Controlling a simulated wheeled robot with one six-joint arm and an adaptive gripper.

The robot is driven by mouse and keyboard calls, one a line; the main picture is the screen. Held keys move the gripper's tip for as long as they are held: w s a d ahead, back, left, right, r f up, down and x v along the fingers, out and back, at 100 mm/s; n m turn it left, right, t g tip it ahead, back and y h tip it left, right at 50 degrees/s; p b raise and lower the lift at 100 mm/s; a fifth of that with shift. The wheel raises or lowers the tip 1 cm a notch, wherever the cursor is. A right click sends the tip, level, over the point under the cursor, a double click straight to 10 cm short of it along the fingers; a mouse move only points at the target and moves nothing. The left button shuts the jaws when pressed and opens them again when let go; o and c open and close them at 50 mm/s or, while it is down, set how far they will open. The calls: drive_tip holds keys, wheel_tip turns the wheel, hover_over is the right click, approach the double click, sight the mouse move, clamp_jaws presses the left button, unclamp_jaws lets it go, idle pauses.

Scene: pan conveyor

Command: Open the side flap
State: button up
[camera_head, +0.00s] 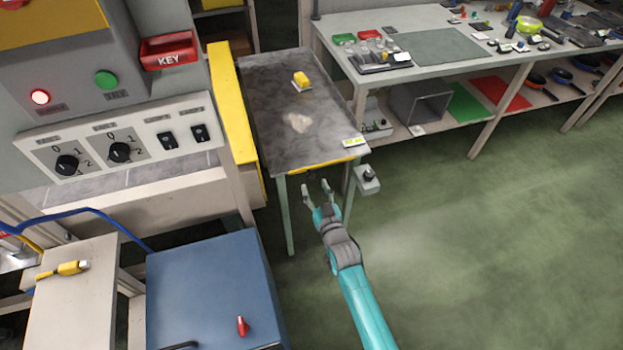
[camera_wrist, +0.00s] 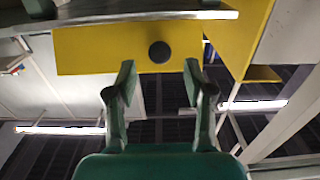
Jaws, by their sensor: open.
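A yellow panel (camera_wrist: 105,50) with a round black knob (camera_wrist: 159,52) fills the upper middle of the wrist view, just below a grey table edge. I take this panel to be the side flap. In the head view only a thin yellow strip (camera_head: 318,164) shows under the front edge of the grey table. My gripper (camera_head: 316,187) is in front of that edge, low and close to it. In the wrist view my gripper (camera_wrist: 158,76) is open and empty, its fingertips on either side of the knob and seemingly short of it.
The grey table (camera_head: 265,85) bears a small yellow block (camera_head: 300,80). A small grey box with a dark knob (camera_head: 367,180) sits at its right front corner. A tall yellow panel (camera_head: 230,110) and a blue cabinet (camera_head: 205,285) stand left. Green floor at right is clear.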

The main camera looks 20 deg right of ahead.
sight(312, 178)
drive_tip(key=shift+w, duration=2.2)
clamp_jaws()
